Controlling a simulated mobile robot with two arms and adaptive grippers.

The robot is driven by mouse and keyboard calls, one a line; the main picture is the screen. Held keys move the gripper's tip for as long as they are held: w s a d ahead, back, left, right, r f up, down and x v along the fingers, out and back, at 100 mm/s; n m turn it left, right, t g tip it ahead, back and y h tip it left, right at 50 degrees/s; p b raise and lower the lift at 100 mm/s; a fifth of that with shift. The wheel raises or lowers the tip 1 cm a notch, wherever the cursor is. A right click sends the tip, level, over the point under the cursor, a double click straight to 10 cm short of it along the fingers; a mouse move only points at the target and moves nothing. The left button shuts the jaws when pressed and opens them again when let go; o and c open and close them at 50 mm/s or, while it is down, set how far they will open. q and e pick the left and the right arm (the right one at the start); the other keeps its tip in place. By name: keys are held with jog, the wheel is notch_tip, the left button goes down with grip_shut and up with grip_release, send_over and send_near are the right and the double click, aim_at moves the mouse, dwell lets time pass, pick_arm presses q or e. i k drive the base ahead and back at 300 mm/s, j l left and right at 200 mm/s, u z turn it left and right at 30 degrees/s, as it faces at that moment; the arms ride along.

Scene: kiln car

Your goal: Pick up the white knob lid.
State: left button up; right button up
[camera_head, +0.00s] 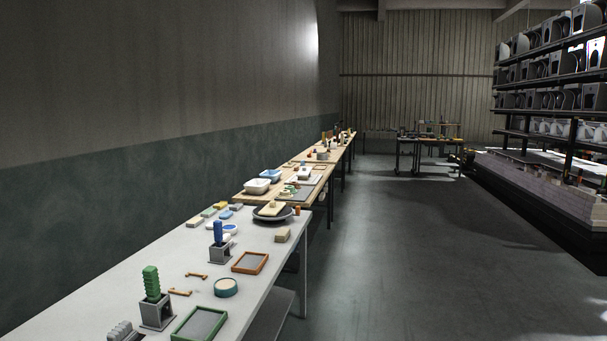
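I cannot pick out the white knob lid with certainty. A small white piece (304,173) with a darker top sits on the farther wooden table, too small to tell its shape. A white tub (257,187) stands on the near end of that wooden table. A blue and white round piece (230,229) lies on the near grey table, behind the blue-handled tool in its grey stand. Neither of my grippers is in view.
The long grey table (110,304) runs along the left wall, with a green-handled tool (151,283), a green tray (200,325), an orange tray (250,263) and a dark round plate (272,216). The floor (400,250) to the right is clear. Loaded racks stand at far right.

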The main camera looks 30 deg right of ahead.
aim_at(304, 172)
jog(key=i+l+z, duration=0.6)
jog(key=i+l, duration=0.2)
jog(key=i+l+z, duration=0.25)
jog(key=i, duration=0.25)
jog(key=i+l+z, duration=0.1)
jog(key=i+z, duration=0.2)
jog(key=i, duration=0.15)
jog(key=i+z, duration=0.3)
jog(key=i, duration=0.2)
jog(key=i+l, duration=0.1)
jog(key=i, duration=2.35)
jog(key=i+u, duration=0.45)
jog(key=i+l+u, duration=0.3)
jog(key=i+u, duration=0.2)
jog(key=i+l+u, duration=0.75)
jog(key=l+u, duration=0.15)
